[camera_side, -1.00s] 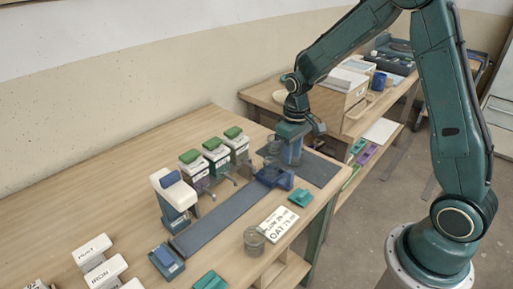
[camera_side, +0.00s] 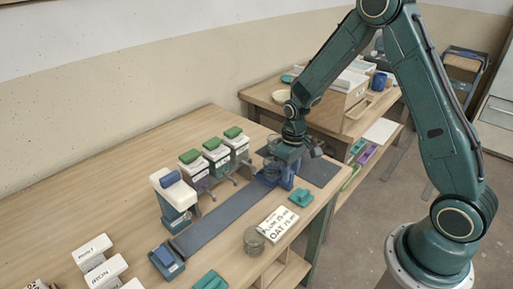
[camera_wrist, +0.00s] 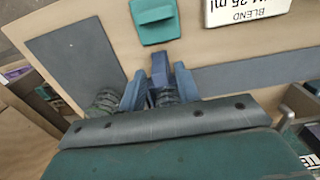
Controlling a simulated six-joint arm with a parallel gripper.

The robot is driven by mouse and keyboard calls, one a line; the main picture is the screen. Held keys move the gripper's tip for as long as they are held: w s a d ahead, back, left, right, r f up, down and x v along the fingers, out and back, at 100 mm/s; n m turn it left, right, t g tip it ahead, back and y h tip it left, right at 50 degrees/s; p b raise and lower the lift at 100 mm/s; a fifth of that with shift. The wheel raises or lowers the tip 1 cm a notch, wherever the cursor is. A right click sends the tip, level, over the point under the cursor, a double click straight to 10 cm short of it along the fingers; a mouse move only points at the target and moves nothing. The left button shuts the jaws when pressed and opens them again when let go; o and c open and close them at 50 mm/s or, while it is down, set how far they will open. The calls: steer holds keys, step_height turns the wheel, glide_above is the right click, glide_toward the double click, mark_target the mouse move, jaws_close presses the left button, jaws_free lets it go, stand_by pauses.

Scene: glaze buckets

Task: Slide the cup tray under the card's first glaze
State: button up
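The blue cup tray (camera_side: 266,181) is at the right end of a dark rail (camera_side: 215,217), partly hidden by my gripper. My gripper (camera_side: 284,180) is low over it. In the wrist view the blue fingers of my gripper (camera_wrist: 160,88) stand on either side of a navy upright block (camera_wrist: 160,68); they look open, with narrow gaps. Ribbed clear glass shows just behind the fingers; I cannot tell whether it sits in the tray. The white card (camera_side: 278,223) reads PLUM 25 ml above OAT 75 ml; its word BLEND shows in the wrist view. Three green-topped dispensers (camera_side: 215,151) line the rail; their labels are unreadable.
A white dispenser with a blue top (camera_side: 173,190) stands at the rail's left end, near a blue block (camera_side: 166,258). A dark mat (camera_side: 318,168) is at right. White labelled blocks (camera_side: 98,258) are at left.

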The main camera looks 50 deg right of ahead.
jaws_close()
steer(key=shift+a, duration=0.15)
steer(key=shift+w+a, duration=0.1)
steer(key=shift+a, duration=5.4)
steer(key=shift+a+r, duration=0.1)
steer(key=shift+a, duration=5.7)
